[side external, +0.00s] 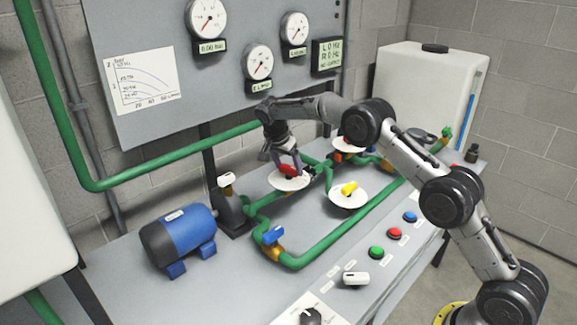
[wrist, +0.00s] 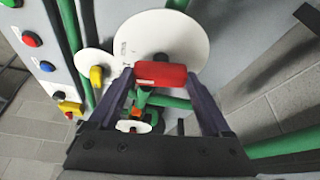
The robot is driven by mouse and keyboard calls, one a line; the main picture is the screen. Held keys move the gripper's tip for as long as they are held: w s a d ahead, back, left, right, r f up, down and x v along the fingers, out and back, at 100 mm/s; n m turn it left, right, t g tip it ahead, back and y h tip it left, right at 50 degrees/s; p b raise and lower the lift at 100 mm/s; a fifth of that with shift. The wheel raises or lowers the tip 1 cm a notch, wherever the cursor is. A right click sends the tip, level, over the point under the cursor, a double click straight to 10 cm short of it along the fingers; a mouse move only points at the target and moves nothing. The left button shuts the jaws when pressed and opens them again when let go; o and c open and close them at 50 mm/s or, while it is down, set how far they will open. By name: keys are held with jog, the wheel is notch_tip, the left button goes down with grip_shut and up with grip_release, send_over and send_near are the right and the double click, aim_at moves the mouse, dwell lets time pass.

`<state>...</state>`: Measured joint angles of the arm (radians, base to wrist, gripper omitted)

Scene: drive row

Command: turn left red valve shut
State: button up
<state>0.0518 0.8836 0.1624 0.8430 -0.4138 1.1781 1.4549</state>
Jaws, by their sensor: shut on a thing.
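The left red valve's handle (side external: 288,171) sits over a white disc (side external: 291,182) on the green pipework in the side external view. In the wrist view the red handle (wrist: 161,75) lies crosswise below the large white disc (wrist: 160,38). My gripper (side external: 286,165) reaches down onto this handle from above. In the wrist view my gripper (wrist: 160,80) has one finger at each end of the handle and is shut on it. A second red valve (side external: 346,142) with its own white disc stands further back to the right. The valve body under the held handle is mostly hidden.
A yellow valve handle (side external: 349,188) on a white disc is close to the right. A blue handle (side external: 273,235) and green pipes lie in front. A blue motor (side external: 178,236) stands at left. Gauges hang on the grey panel (side external: 215,95) behind. Buttons line the front edge.

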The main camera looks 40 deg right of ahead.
jog(key=shift+m+g, duration=0.5)
jog(key=shift+m, duration=0.6)
jog(key=o, duration=1.2)
jog(key=shift+c, duration=0.2)
jog(key=v, duration=1.2)
jog(key=shift+a, duration=0.1)
